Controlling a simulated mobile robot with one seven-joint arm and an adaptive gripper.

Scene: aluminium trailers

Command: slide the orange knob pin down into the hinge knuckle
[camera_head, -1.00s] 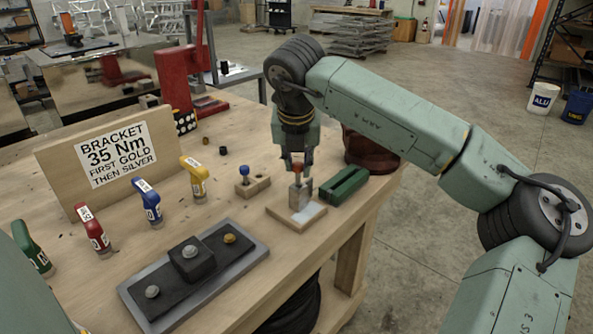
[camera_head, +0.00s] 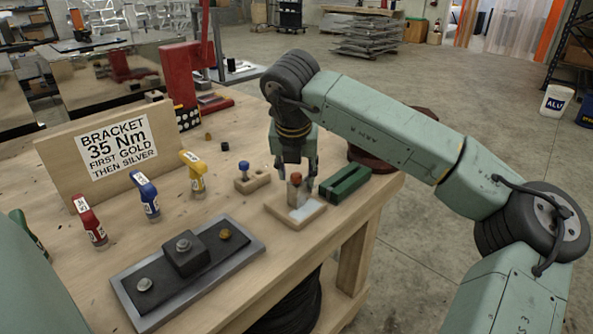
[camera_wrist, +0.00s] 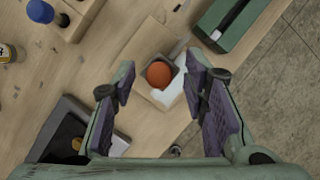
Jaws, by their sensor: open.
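The orange knob (camera_head: 296,178) sits right at the top of the upright hinge block (camera_head: 296,196), and I see no pin shaft below it. In the wrist view the round orange knob (camera_wrist: 159,75) lies over the grey hinge knuckle (camera_wrist: 178,64), between my fingers. The block stands on a small wooden board (camera_head: 285,212). My gripper (camera_head: 297,179) is open, with one finger on each side of the knob. In the wrist view my gripper (camera_wrist: 162,82) shows clear gaps between both fingers and the knob. The inside of the knuckle is hidden.
A green block (camera_head: 345,184) lies close to the right of the board. A wooden block with a blue knob (camera_head: 243,166) stands to the left. A grey tray (camera_head: 247,252) lies in front, near the table edge. Bare tabletop lies between them.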

